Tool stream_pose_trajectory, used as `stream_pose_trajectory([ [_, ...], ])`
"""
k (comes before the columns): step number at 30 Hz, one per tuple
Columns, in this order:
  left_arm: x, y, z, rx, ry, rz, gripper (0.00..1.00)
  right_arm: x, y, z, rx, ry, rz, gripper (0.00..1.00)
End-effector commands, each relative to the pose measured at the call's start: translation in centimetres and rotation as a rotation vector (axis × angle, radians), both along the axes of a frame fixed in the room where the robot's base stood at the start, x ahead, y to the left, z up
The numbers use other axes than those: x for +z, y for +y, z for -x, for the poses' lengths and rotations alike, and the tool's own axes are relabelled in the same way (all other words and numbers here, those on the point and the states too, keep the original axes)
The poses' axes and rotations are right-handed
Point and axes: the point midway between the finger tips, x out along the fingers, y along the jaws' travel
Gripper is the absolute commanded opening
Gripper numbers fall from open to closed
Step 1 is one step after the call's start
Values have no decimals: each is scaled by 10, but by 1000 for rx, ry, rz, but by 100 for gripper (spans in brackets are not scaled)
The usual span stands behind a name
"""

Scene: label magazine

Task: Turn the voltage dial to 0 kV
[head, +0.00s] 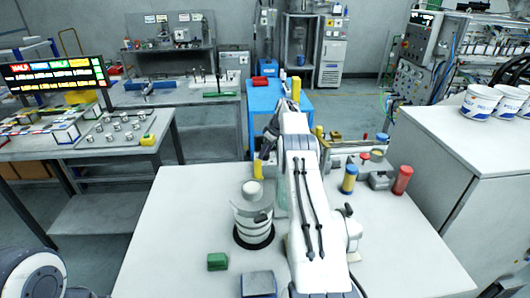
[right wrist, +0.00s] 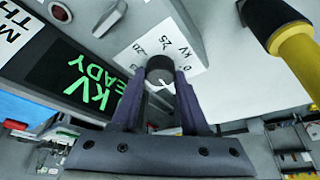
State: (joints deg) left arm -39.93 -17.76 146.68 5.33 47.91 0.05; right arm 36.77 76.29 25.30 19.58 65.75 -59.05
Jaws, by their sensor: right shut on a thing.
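The voltage dial (right wrist: 160,66) is a dark round knob on a white scale plate (right wrist: 146,40) in the right wrist view. The plate bears 0, 20, 25 and kV marks, partly hidden by the knob and fingers. A white mark shows at the knob's near side; I cannot tell which value it points to. My right gripper (right wrist: 160,80) is shut on the dial, one finger on each side. In the head view my right gripper (head: 271,133) is small and the dial cannot be made out. My left gripper is out of view.
A black-and-yellow handle (right wrist: 285,40) stands close to the right gripper. On the white table (head: 180,220) are a ringed white post (head: 253,215), a green block (head: 217,261) and a red cylinder (head: 402,180). The table's left part is mostly free.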

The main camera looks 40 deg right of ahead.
Motion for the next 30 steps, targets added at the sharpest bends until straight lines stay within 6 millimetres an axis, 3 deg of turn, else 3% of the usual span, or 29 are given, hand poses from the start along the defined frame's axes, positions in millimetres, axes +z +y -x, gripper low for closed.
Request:
stream_pose_trajectory([
  [9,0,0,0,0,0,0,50,2,0,-1,1,-5,2,0],
  [10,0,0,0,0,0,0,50,2,0,-1,1,-5,2,52],
  [12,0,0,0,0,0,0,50,2,0,-1,0,-4,2,74],
  [23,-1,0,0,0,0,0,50,3,-1,1,-1,-1,1,74],
  [30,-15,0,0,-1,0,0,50,30,-5,11,-1,-5,5,74],
])
